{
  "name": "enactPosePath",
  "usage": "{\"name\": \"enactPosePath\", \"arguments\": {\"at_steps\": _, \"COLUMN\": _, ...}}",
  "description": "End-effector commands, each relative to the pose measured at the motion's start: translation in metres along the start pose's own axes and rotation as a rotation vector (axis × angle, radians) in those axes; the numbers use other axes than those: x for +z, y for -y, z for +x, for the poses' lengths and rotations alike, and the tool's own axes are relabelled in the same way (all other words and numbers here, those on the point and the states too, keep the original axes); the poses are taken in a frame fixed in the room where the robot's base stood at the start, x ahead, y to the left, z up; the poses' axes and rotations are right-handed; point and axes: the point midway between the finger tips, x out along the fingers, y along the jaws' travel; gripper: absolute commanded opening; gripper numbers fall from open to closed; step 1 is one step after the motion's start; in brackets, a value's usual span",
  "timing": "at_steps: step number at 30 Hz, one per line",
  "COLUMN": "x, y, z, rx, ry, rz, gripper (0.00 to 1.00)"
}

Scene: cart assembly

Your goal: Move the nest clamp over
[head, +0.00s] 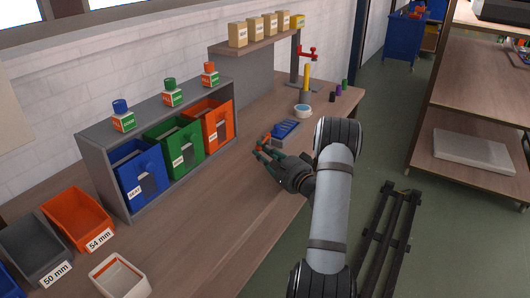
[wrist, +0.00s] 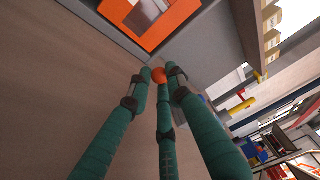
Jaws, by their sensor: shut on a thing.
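A red clamp-like part (head: 307,53) sits on a dark upright post at the back of the bench, above a yellow cylinder (head: 307,77). I cannot tell for sure that this is the nest clamp. My gripper (head: 262,149) is well in front of it, low over the bench, left of my arm. In the wrist view my gripper's green fingers (wrist: 160,78) close around a small orange round thing (wrist: 159,75). The fingers hide most of it. A blue tray-like piece (head: 285,130) lies on the bench just beyond my gripper.
Blue, green and orange bins (head: 207,125) stand in a grey rack (head: 95,160) to the left. A white-blue bowl (head: 303,110) and small dark and green cylinders (head: 336,95) stand at the back. Small boxes line a shelf (head: 250,44).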

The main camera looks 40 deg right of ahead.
Motion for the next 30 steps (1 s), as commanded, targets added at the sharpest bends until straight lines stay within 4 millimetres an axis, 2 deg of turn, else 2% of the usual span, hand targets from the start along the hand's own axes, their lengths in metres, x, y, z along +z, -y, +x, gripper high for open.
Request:
{"name": "enactPosePath", "arguments": {"at_steps": 7, "x": 0.003, "y": 0.002, "z": 0.005, "rx": -0.005, "ry": 0.005, "rz": -0.002, "gripper": 0.04}}
{"name": "enactPosePath", "arguments": {"at_steps": 18, "x": 0.010, "y": 0.004, "z": 0.025, "rx": -0.008, "ry": 0.003, "rz": -0.003, "gripper": 0.04}}
{"name": "enactPosePath", "arguments": {"at_steps": 30, "x": 0.007, "y": 0.002, "z": 0.022, "rx": -0.008, "ry": -0.005, "rz": -0.002, "gripper": 0.02}}
